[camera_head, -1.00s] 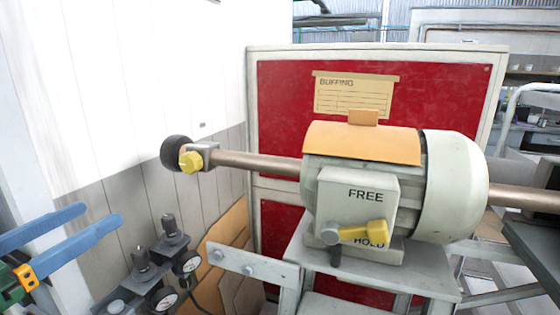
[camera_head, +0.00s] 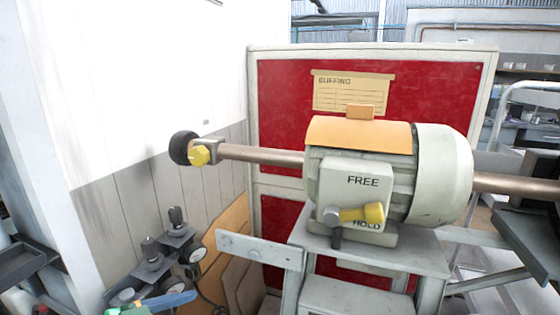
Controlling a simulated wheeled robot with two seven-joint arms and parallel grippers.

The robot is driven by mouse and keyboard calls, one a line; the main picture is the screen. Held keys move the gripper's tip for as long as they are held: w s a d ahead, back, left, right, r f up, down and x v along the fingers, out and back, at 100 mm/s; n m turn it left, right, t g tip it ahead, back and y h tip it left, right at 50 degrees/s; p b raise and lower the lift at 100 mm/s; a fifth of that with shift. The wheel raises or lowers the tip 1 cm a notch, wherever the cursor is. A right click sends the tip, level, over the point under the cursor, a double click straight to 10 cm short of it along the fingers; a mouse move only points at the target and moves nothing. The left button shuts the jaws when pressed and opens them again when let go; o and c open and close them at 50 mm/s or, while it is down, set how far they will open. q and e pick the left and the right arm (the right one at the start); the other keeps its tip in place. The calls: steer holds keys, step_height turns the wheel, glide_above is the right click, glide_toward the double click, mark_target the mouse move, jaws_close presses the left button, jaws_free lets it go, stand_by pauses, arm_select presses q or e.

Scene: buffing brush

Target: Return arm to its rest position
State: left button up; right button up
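My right gripper is out of view. The buffing motor (camera_head: 440,178) has a cream body and an orange top cover. Its yellow lever (camera_head: 362,214) lies near the HOLD label, below FREE. A yellow knob (camera_head: 200,155) sits at the shaft's left end beside a dark round end piece (camera_head: 181,147).
The motor stands on a grey metal stand (camera_head: 400,262). A red panel (camera_head: 285,105) with a BUFFING card (camera_head: 352,92) is behind it. Dark regulators with gauges (camera_head: 178,238) stand at the lower left. A white and grey wall (camera_head: 110,90) fills the left.

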arm_select(q)
steer(key=s+d+f+g, duration=0.1)
steer(key=d+f, duration=0.3)
steer(key=f, duration=0.4)
steer(key=s+a+f+n+g+y, duration=0.3)
steer(key=s+a+f+n+y, duration=0.1)
steer(key=s+f, duration=0.45)
steer(key=s+a+f+n+g+y, duration=0.3)
steer(key=s+f+n+y, duration=0.1)
steer(key=s+f, duration=0.4)
step_height(320, 180, down, 12)
steer(key=f+p, duration=0.1)
steer(key=p, duration=0.2)
steer(key=s+a+f+g+p, duration=0.2)
steer(key=s+f+p, duration=0.1)
steer(key=s+f, duration=0.6)
steer(key=s, duration=0.3)
steer(key=shift+s, duration=0.25)
